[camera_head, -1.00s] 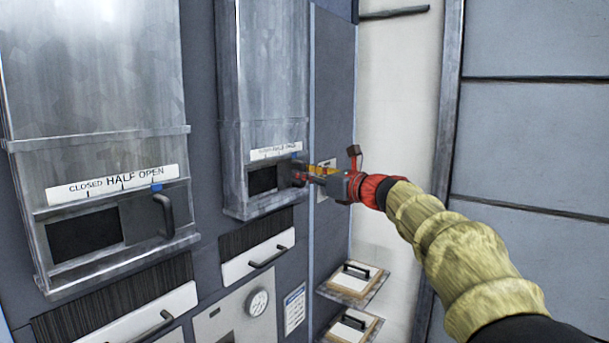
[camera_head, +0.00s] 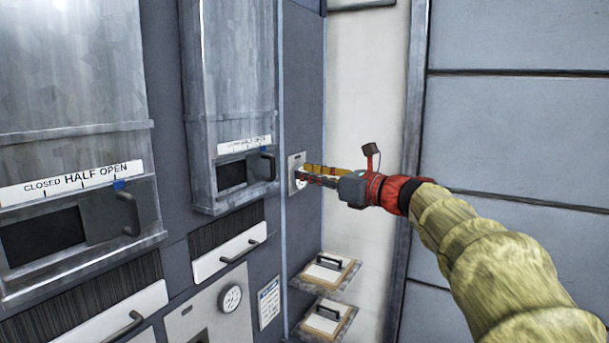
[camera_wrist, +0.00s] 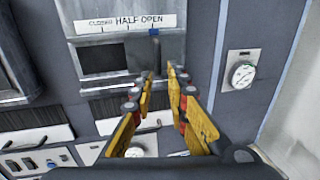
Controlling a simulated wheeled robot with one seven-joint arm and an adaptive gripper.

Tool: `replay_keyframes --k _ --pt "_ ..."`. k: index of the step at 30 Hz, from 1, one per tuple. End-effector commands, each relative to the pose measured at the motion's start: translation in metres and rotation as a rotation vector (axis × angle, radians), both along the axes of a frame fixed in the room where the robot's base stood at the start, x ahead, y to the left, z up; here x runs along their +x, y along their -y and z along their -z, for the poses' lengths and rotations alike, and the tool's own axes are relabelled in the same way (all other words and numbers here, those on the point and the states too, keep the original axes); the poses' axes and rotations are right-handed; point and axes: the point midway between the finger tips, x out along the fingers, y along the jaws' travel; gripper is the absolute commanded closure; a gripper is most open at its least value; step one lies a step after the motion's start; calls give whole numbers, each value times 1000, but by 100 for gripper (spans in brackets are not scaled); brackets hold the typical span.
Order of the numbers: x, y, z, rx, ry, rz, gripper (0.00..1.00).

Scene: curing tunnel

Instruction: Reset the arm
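My gripper (camera_head: 304,175) is held out in front of the grey panel, to the right of the right-hand door's handle (camera_head: 268,166) and apart from it. In the wrist view its yellow fingers (camera_wrist: 161,76) stand apart with nothing seen between them, so it is open and empty. My arm reaches in from the lower right. The right-hand hatch has a dark window (camera_head: 231,175) and a blue marker (camera_wrist: 154,32) near the right end of its scale label (camera_wrist: 122,22). The fingers partly cover that hatch's handle area in the wrist view.
A gauge plate (camera_wrist: 240,72) is on the panel behind my fingers. The left hatch has a similar handle (camera_head: 129,214). Drawers (camera_head: 228,256) and a round dial (camera_head: 231,299) are below.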

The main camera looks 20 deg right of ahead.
Motion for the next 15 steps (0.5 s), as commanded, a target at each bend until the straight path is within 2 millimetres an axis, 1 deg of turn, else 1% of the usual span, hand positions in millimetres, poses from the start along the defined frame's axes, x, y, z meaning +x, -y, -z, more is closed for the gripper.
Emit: replay_keyframes --k 11,14,15 --pt "0 0 0 -7 3 0 84" --pt "1 0 0 -59 27 0 84" --pt "1 0 1 -100 41 1 84"
